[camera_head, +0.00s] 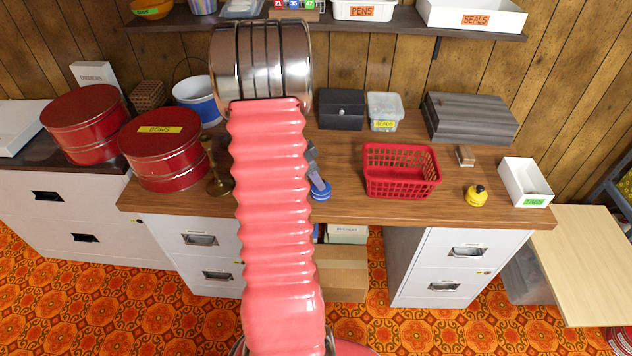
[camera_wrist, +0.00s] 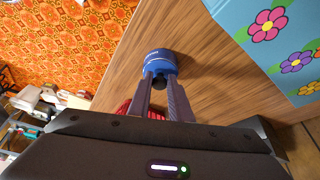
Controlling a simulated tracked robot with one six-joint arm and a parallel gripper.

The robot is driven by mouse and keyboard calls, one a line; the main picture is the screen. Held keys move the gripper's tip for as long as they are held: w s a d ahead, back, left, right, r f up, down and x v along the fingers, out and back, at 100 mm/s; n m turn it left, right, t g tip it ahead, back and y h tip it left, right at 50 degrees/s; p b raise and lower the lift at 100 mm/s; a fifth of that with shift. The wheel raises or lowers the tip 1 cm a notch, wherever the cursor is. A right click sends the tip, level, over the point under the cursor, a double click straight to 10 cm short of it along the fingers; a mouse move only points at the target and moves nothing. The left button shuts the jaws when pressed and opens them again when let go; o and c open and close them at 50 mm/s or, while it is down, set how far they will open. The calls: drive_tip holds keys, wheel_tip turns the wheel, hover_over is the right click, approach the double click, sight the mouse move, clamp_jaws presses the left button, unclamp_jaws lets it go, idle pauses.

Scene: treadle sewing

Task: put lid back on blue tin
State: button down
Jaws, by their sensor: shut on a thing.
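A small round blue tin (camera_wrist: 158,62) with white lettering on its side stands on the wooden desk (camera_head: 350,205) in the wrist view. A dark knob, apparently part of its lid, faces my gripper (camera_wrist: 161,82). My fingers are close together at this knob and shut on it. In the head view the blue tin (camera_head: 321,193) shows just right of my pink arm, with my grey gripper (camera_head: 315,175) above it. The arm hides part of this area. I cannot tell whether the lid sits flush on the tin or is tilted.
A brass candlestick (camera_head: 216,178) and red tins (camera_head: 162,160) are left. A flowered blue box (camera_wrist: 265,30) is near the tin. Desk between tin and basket is clear.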

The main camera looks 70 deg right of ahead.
idle(0.8)
drive_tip(key=c, duration=1.5)
unclamp_jaws()
drive_tip(key=shift+c, duration=0.2)
drive_tip(key=shift+o, duration=0.3)
drive_tip(key=o, duration=0.4)
drive_tip(key=shift+o, duration=0.2)
drive_tip(key=shift+w+r, duration=0.1)
wheel_tip(320, 180, up, 7)
drive_tip(key=shift+c, duration=0.2)
